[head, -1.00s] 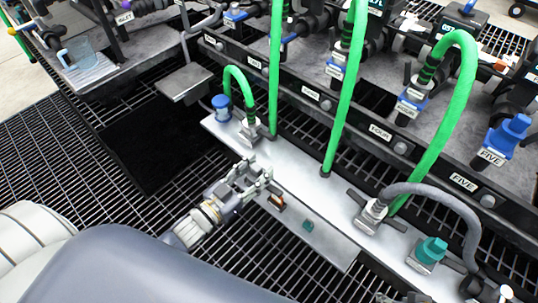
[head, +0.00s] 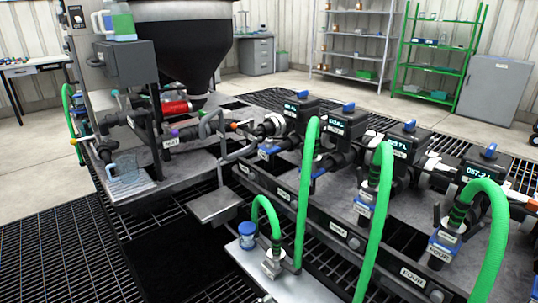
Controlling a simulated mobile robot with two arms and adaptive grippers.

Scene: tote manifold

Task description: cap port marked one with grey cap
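The row of ports runs along the black manifold rail. The only port mark I read clearly is FOUR, on the port (head: 438,248) at the right. The leftmost port (head: 268,152) in the row has a blue part and a white label too small to read; its place in the row fits one. No grey cap can be made out. A blue cap-like piece (head: 247,234) stands on the pale plate (head: 240,262) in front of the rail. Neither gripper can be made out; a small grey tip at the bottom edge is too cut off to identify.
Green hoses (head: 306,180) arch up in front of the rail. A grey square platform (head: 216,207) juts out left of the plate. Dark floor grating (head: 50,250) lies open at lower left.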

